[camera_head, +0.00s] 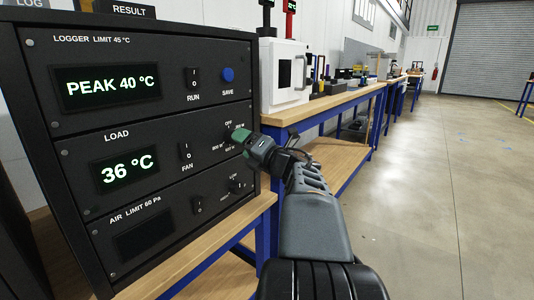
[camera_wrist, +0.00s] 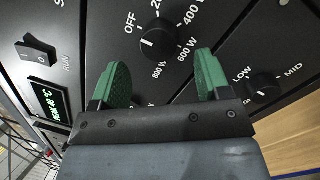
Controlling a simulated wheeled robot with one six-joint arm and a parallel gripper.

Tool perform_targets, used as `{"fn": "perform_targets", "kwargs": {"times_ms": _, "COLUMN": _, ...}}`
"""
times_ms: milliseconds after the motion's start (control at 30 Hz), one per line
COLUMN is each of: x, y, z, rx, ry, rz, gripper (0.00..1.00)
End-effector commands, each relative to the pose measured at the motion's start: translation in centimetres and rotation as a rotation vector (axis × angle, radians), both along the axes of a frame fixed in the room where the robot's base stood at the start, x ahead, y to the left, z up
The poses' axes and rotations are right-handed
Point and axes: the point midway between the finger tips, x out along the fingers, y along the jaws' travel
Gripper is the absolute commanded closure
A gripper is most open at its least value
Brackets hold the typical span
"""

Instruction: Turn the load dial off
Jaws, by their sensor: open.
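The load dial (camera_wrist: 158,42) is a round black knob on the dark panel, ringed by the labels OFF, 200, 400 W, 600 W and 800 W. A small white mark shows on its left side in the wrist view, roughly between OFF and 800 W; its exact setting is hard to tell. My gripper (camera_wrist: 162,76) is open, with its green fingers apart and the dial beyond and between their tips. Nothing is held. In the head view my gripper (camera_head: 243,138) is at the LOAD row and largely hides the dial. The load display (camera_head: 127,170) reads 36 °C.
A LOW/MID knob (camera_wrist: 264,87) lies right of my gripper in the wrist view. The RUN switch (camera_head: 194,78), blue SAVE button (camera_head: 228,75) and FAN switch (camera_head: 185,152) are nearby. The upper display (camera_head: 110,86) reads PEAK 40 °C. A wooden bench (camera_head: 320,106) stands to the right.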

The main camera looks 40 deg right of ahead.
Motion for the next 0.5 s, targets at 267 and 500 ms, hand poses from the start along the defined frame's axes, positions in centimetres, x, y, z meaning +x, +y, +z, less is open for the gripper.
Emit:
{"fn": "perform_targets", "kwargs": {"times_ms": 267, "x": -5.8, "y": -0.7, "z": -0.5, "rx": 0.001, "ry": 0.000, "rz": -0.007, "gripper": 0.30}}
{"fn": "perform_targets", "kwargs": {"times_ms": 500, "x": -8.9, "y": -1.0, "z": -1.1, "rx": 0.000, "ry": -0.001, "rz": -0.003, "gripper": 0.30}}
